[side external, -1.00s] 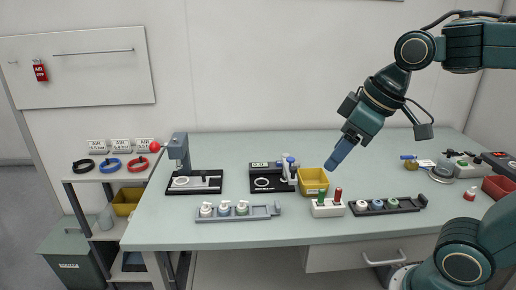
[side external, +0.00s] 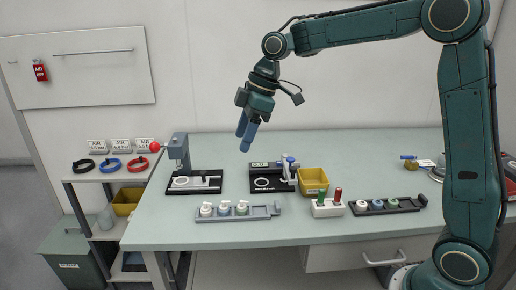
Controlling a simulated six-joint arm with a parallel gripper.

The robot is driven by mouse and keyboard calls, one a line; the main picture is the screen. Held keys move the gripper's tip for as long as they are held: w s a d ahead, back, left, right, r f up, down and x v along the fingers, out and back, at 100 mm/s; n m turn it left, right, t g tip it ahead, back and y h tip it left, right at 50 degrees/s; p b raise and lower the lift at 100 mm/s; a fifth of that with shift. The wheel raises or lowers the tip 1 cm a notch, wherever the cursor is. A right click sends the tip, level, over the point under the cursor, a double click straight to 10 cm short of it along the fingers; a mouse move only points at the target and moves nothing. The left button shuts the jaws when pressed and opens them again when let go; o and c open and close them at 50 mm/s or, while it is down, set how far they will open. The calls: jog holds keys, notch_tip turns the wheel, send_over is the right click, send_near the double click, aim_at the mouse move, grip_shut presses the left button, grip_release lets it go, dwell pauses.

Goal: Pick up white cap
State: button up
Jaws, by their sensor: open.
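My gripper (side external: 246,134) is open and empty, with two blue fingers pointing down. It hangs high above the back of the table, well above the grey rack. A dark rack (side external: 407,205) at the right front holds a small row of round caps. The white cap (side external: 361,205) is at its left end, beside a bluish one (side external: 377,204) and a greenish one (side external: 392,203). A grey rack (side external: 262,212) at the left front holds white-topped pump pieces (side external: 206,209). My gripper is far to the left of the white cap and touches nothing.
A press with a red knob (side external: 155,147) stands at the back left. A black fixture (side external: 268,183) and a yellow bin (side external: 313,180) stand mid-table. A white block (side external: 327,209) with green and red pegs is left of the dark rack. The table's left front is clear.

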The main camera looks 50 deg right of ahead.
aim_at(207, 203)
jog(key=w+f+n+g+y, duration=0.1)
jog(key=w+f+n, duration=0.4)
jog(key=w+f, duration=0.5)
jog(key=shift+w+d+f+g, duration=0.15)
jog(key=shift+d+f+g, duration=0.15)
jog(key=shift+d+f, duration=0.25)
jog(key=shift+a+f, duration=0.1)
jog(key=shift+a, duration=0.05)
jog(key=shift+x, duration=4.25)
jog(key=shift+a, duration=0.2)
jog(key=shift+x, duration=2.55)
jog(key=shift+a, duration=0.2)
jog(key=c, duration=0.8)
